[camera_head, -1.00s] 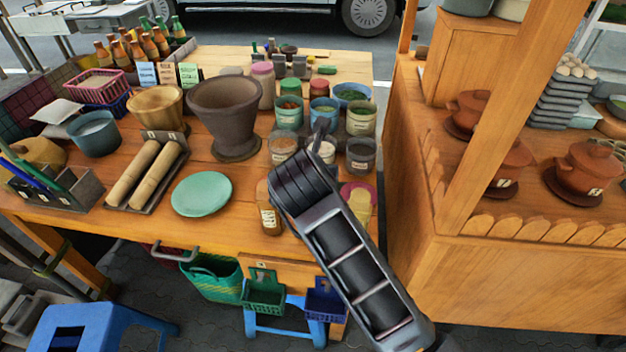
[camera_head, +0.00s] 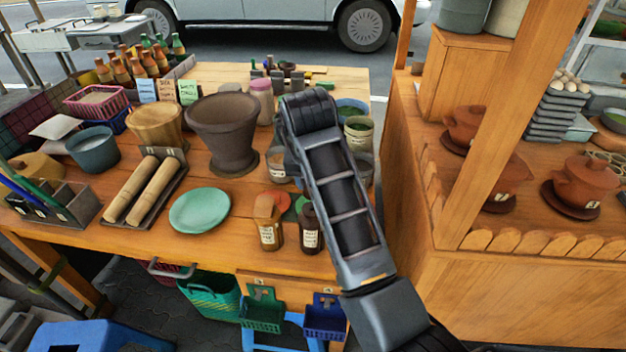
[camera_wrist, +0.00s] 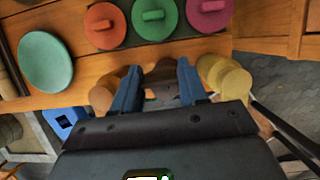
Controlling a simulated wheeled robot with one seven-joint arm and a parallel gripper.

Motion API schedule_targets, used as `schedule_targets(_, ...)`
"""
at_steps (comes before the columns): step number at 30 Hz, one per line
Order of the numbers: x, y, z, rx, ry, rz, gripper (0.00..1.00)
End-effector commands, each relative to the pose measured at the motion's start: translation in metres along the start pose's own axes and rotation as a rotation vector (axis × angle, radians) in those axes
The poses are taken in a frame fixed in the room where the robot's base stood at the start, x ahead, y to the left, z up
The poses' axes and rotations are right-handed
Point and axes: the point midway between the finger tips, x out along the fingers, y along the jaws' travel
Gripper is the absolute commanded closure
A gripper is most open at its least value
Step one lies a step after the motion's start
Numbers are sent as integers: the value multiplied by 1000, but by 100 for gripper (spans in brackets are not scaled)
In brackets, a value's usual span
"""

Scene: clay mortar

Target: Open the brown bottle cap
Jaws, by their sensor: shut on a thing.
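The brown bottle (camera_head: 311,232) is dark, with a pale label, and stands upright near the table's front edge. My arm passes just right of it, and I cannot tell from the head view whether its top is bare. My gripper (camera_wrist: 158,84) shows in the wrist view, its two blue-grey fingers closed around a small brown piece, apparently the brown cap (camera_wrist: 164,73). The head view hides the fingers behind my arm. Beside the brown bottle stands an amber bottle (camera_head: 268,228) with an orange-brown cap (camera_wrist: 102,98).
Round orange (camera_wrist: 104,26), green (camera_wrist: 154,18) and pink (camera_wrist: 208,14) lids lie beyond the bottles. Yellow-topped containers (camera_wrist: 234,84) stand close on the right. A green plate (camera_head: 200,210) and a large mortar (camera_head: 222,135) are to the left.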

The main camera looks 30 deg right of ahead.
Motion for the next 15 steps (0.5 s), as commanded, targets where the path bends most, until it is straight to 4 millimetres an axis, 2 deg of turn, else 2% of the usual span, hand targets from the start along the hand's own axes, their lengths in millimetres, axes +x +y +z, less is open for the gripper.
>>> schedule_targets(9, 4, -1, -4, -2, 11, -6, 88)
schedule_targets(10, 4, -2, -4, -2, 11, -6, 56)
schedule_targets(12, 4, -2, -4, -2, 10, -6, 49)
schedule_targets(15, 3, -1, -3, -1, 8, -5, 49)
